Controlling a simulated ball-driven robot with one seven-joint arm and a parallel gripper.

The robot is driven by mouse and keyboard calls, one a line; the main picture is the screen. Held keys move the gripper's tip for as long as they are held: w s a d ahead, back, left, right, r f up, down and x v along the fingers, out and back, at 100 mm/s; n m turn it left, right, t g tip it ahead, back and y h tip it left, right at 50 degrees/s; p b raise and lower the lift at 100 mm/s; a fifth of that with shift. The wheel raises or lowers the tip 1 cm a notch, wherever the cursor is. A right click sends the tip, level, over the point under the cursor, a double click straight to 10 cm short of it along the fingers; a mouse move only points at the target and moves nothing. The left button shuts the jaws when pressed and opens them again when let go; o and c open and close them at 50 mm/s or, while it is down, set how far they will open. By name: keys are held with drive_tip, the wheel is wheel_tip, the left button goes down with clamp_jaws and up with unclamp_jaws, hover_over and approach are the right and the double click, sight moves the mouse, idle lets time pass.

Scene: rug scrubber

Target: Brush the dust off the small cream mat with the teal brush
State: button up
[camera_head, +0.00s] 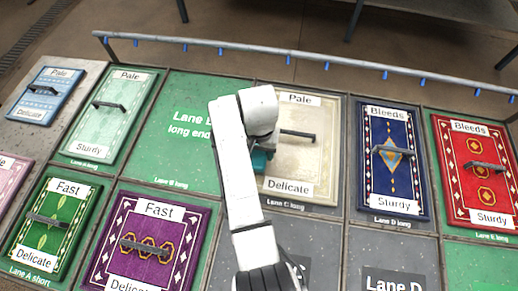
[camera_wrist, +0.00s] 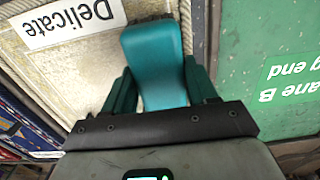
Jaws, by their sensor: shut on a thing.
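The small cream mat (camera_head: 318,165) lies in the Lane C long bay, with "Pale" and "Delicate" labels and a dark handle (camera_head: 297,136). In the wrist view the cream mat (camera_wrist: 75,75) fills the left and middle, and its surface looks speckled; I cannot tell dust from texture. My gripper (camera_wrist: 160,88) is shut on the teal brush (camera_wrist: 155,55), whose block sticks out ahead of the fingers. In the head view the teal brush (camera_head: 262,160) is at the mat's left edge, mostly hidden by my arm. Bristle contact with the mat is hidden.
A blue mat (camera_head: 370,185) and a red mat (camera_head: 462,190), each with a raised handle, lie to the right. The Lane B long bay (camera_head: 175,150) at left is empty. Purple (camera_head: 185,220) and green mats (camera_head: 65,195) lie nearer. A rail (camera_head: 240,47) runs along the back.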

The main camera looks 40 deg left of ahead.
drive_tip(key=shift+f, duration=0.55)
